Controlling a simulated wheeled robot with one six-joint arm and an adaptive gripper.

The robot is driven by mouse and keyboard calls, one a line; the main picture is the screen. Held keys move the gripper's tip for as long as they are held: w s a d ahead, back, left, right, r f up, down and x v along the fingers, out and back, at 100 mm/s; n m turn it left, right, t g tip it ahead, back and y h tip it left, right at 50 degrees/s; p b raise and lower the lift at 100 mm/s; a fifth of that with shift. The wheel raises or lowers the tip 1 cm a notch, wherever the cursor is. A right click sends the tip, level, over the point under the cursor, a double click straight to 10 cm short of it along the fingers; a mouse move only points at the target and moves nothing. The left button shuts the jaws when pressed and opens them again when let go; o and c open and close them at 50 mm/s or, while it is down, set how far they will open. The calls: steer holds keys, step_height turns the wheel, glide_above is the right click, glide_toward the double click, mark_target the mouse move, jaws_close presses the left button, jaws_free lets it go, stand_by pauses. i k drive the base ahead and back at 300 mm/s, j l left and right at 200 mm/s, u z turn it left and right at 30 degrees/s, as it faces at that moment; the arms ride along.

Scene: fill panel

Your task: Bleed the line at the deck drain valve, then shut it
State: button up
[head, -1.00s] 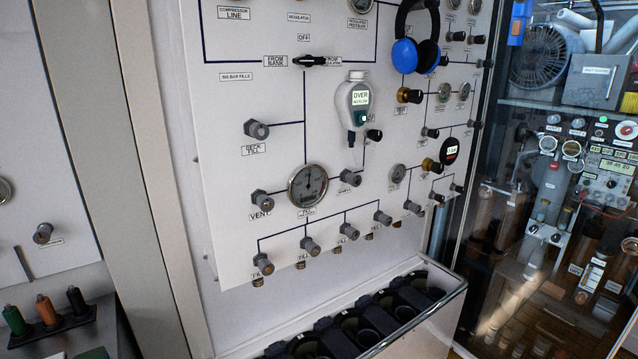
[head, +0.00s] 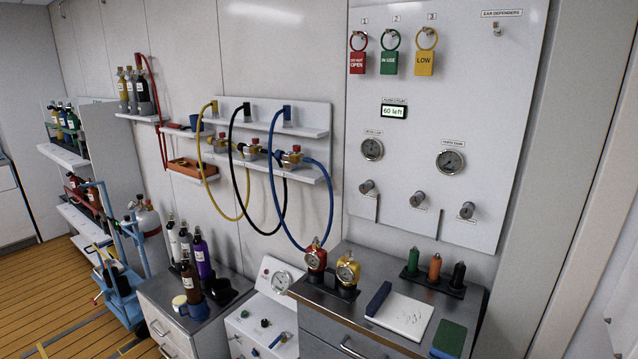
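A white wall panel (head: 504,145) hangs at the right in the head view. Three grey valve knobs sit in a row low on it: the left knob (head: 367,187), the middle knob (head: 417,199) and the right knob (head: 466,210). Their small labels are too blurred to read, so I cannot tell whether one is the deck drain valve. Two round gauges, the left gauge (head: 371,149) and the right gauge (head: 449,162), are above the knobs. A small display (head: 394,111) reads "60 left". My gripper is not in view.
A grey cabinet (head: 318,325) stands below the panel, carrying a notepad (head: 400,313), two gauged regulators and a rack (head: 432,284) of coloured handles. Red, green and yellow tags hang above. Hoses loop from a wall shelf (head: 318,133). Wooden floor (head: 60,285) is free at lower left.

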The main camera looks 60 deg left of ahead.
mark_target(365, 187)
steer(key=u, duration=1.4)
steer(key=i+j+z, duration=0.15)
steer(key=i+j, duration=0.15)
steer(key=l+z, duration=0.1)
steer(key=z, duration=0.3)
steer(key=k+l+z, duration=0.1)
steer(key=z, duration=0.3)
steer(key=k+l+z, duration=0.1)
steer(key=z, duration=0.3)
steer(key=l+z, duration=0.15)
steer(key=z, duration=0.25)
steer(key=u, duration=1.75)
steer(key=i+j+z, duration=0.25)
steer(key=z, duration=0.25)
steer(key=i+j, duration=0.05)
steer(key=i, duration=0.05)
